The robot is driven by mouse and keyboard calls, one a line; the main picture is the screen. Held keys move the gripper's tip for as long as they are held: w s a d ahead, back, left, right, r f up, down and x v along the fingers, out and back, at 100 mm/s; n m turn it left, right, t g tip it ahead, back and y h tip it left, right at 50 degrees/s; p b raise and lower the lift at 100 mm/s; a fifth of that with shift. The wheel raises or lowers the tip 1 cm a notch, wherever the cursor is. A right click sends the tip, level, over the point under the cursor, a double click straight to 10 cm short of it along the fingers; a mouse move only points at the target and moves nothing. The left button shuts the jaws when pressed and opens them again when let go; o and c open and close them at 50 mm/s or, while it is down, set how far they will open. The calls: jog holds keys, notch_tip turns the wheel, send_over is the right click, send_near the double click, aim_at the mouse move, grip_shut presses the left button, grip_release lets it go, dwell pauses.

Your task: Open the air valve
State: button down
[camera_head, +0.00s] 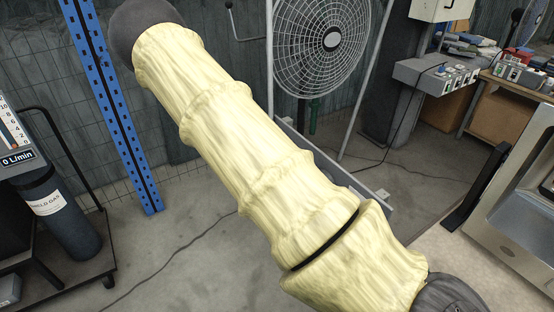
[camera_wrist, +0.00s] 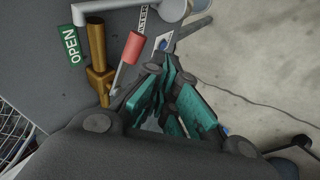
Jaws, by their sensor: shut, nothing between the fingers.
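The air valve shows in the wrist view as a brass body (camera_wrist: 97,62) with a lever ending in a red grip (camera_wrist: 133,47). A green OPEN sign (camera_wrist: 71,45) sits left of the brass body. My gripper (camera_wrist: 170,82) has teal finger pads close together and nothing between them. It is below and right of the red grip in the picture; I see no clear contact, and the depth between them is hard to judge. The valve cannot be made out in the head view, where my pale-sleeved arm crosses the middle.
In the wrist view, a grey pipe (camera_wrist: 118,8) and a partly hidden label (camera_wrist: 142,18) are near the valve. In the head view, a caged fan (camera_head: 320,45), a blue post (camera_head: 118,100), a gas cylinder cart (camera_head: 62,210) and a metal cabinet (camera_head: 515,215) surround open floor with a cable.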

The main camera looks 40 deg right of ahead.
jog(key=a+f+n+g+h+b, duration=0.3)
jog(key=a+f+n+b, duration=0.3)
jog(key=n+b, duration=0.45)
jog(key=w+d+n+t+h, duration=0.1)
jog(key=d+n, duration=0.3)
jog(key=d, duration=0.6)
jog(key=shift+w+f+h, duration=0.25)
jog(key=shift+w+h, duration=0.25)
jog(key=shift+h, duration=0.3)
jog(key=shift+r, duration=0.1)
